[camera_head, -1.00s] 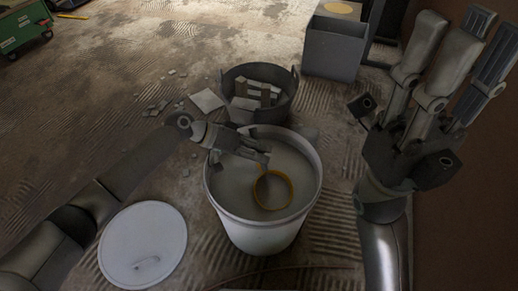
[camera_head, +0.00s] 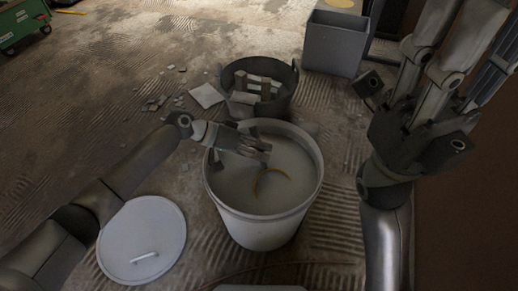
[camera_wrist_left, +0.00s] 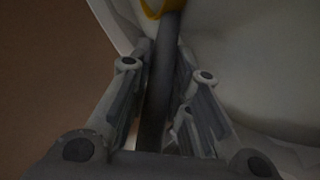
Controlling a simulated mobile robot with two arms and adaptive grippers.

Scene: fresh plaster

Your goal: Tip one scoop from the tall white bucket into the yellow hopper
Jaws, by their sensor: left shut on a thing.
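The tall white bucket (camera_head: 262,232) stands in the middle of the head view, filled with pale grey material. My left gripper (camera_head: 262,153) reaches over its left rim and is shut on the scoop's dark handle, seen in the left wrist view (camera_wrist_left: 158,90). The scoop's yellow rim (camera_head: 274,172) shows as an arc in the pale material; the rest of the scoop is hidden. My right gripper (camera_head: 450,55) is raised at the right, open and empty, its fingertips cut off by the picture edge. I cannot make out a yellow hopper for certain.
A dark tub (camera_head: 236,105) with blocks stands just behind the bucket. A white lid (camera_head: 140,225) lies on the ridged floor at left. A grey box (camera_head: 333,48) stands farther back, a yellowish round patch (camera_head: 340,4) behind it. A green cart (camera_head: 22,20) is far left.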

